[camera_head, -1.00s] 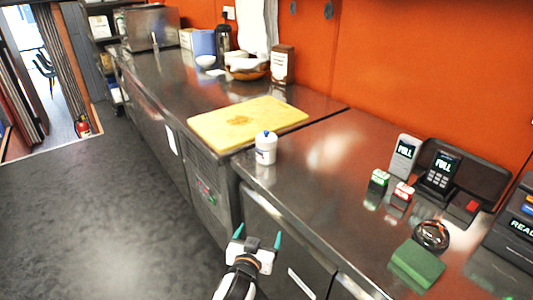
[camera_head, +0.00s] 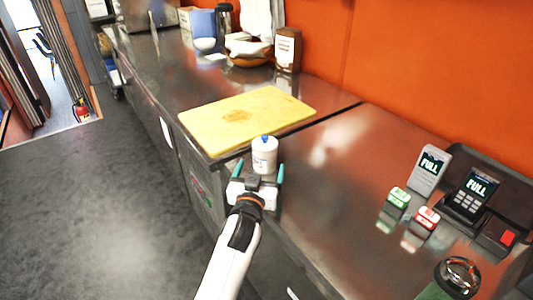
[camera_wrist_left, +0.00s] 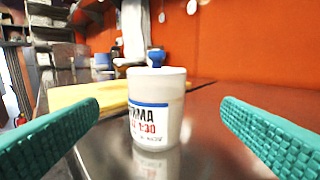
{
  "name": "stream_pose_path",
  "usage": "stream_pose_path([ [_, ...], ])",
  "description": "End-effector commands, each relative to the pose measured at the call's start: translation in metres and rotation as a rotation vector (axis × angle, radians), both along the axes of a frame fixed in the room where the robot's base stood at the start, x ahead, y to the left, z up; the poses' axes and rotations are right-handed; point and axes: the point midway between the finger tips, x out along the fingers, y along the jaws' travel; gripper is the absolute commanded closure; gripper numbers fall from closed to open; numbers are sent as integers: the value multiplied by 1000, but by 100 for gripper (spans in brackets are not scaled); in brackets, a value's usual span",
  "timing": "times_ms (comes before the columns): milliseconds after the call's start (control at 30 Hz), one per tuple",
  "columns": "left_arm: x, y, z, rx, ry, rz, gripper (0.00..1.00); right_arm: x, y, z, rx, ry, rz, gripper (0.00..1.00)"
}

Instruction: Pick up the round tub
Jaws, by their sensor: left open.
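The round tub (camera_head: 264,156) is white with a blue knob on its lid and stands upright on the steel counter, close to the near corner of the yellow cutting board. In the left wrist view the tub (camera_wrist_left: 155,108) shows a label with dark and red print and sits between my two teal fingers, beyond their tips. My left gripper (camera_head: 257,172) is open and empty, right in front of the tub at its near side. The fingers do not touch the tub in the left wrist view. My right gripper is not in view.
The yellow cutting board (camera_head: 250,118) lies just behind the tub. A green-and-white block (camera_head: 397,200), a red-and-white block (camera_head: 425,222) and a grey handheld device (camera_head: 430,170) stand to the right. The counter (camera_head: 325,190) between them and the tub is clear.

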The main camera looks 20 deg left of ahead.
Motion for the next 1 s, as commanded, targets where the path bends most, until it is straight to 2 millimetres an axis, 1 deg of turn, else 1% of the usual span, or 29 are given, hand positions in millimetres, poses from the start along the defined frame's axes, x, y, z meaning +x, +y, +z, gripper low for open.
stream_pose_path([
  [33, 11, 1, 2, 1, -2, 0, 12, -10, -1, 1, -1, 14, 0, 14],
  [100, 22, 3, 1, 1, -1, 1, 12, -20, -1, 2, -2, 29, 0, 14],
  [233, 35, 4, 0, 0, 0, 1, 12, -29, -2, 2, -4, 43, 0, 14],
  [367, 43, 6, -1, 0, 0, 0, 12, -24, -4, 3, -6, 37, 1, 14],
  [533, 65, 11, -6, 2, 0, 0, 12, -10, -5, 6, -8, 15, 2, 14],
  [700, 85, 13, -7, 0, 0, 0, 12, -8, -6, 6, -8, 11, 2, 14],
  [800, 90, 14, -8, -1, 1, 0, 12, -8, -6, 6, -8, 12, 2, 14],
  [1000, 90, 14, -8, -1, 1, 0, 12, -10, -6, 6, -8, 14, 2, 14],
])
